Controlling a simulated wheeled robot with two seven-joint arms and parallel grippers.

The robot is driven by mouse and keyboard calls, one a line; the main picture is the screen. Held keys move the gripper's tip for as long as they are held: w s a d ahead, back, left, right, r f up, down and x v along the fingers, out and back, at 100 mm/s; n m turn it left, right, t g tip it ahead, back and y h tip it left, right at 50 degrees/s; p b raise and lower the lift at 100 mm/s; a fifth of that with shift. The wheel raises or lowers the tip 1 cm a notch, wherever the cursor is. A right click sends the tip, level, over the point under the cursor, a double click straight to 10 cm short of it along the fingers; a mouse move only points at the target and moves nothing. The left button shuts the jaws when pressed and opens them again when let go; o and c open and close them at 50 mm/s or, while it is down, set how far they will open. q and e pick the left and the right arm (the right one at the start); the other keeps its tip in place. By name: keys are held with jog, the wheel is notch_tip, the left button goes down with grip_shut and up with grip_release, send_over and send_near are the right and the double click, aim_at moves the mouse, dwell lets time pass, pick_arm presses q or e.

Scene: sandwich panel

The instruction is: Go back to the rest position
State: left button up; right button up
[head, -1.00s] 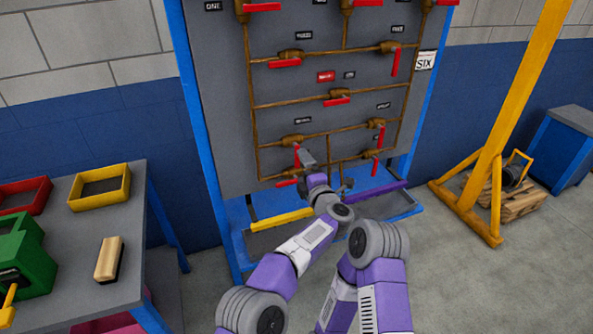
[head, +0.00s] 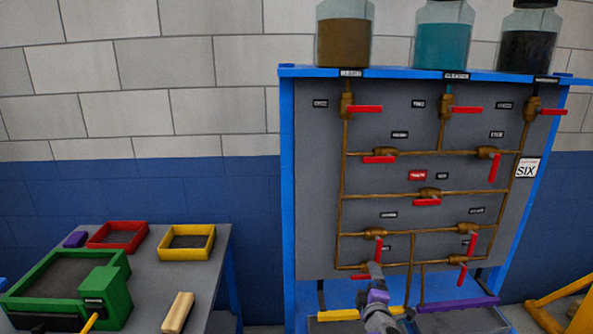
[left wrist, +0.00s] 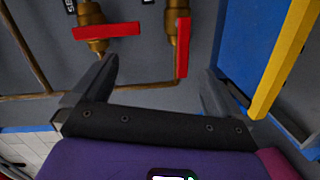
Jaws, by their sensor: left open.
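My left gripper (head: 374,269) is at the lower left of the grey valve panel (head: 385,115) in the head view, in front of the bottom pipes. In the left wrist view its jaws (left wrist: 158,70) are apart with nothing between them. Beyond the fingertips are two brass valves, one with a red handle lying crosswise (left wrist: 107,31) and one with a red handle pointing along the picture's height (left wrist: 182,50). Whether a finger touches a handle cannot be told. My right gripper is not in view.
Three jars, brown (head: 344,42), teal (head: 443,45) and dark (head: 527,45), stand on the blue frame's top. A yellow bar (head: 338,314) and a purple bar (head: 458,304) lie below the panel.

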pick_arm(q)
jog(key=a+f+m+g+h+p, duration=0.2)
jog(key=a+f+m+g, duration=0.3)
jog(key=a+f, duration=0.7)
jog(key=s+a+f+m+g+p, duration=0.1)
jog(key=s+a+f+m+g, duration=0.3)
jog(key=s+a+f, duration=0.7)
jog(key=s+a+f+m+g, duration=0.1)
jog(key=s+a+g, duration=0.1)
jog(key=s, duration=0.7)
jog(key=s+a+f+m+g+p, duration=0.1)
jog(key=s+a+f+g, duration=0.1)
jog(key=s, duration=0.8)
jog(key=s+a+f+g+h+p, duration=0.1)
jog(key=s+a+g, duration=0.2)
jog(key=s+a, duration=0.3)
jog(key=s, duration=0.4)
jog(key=shift+f+m+g, duration=0.4)
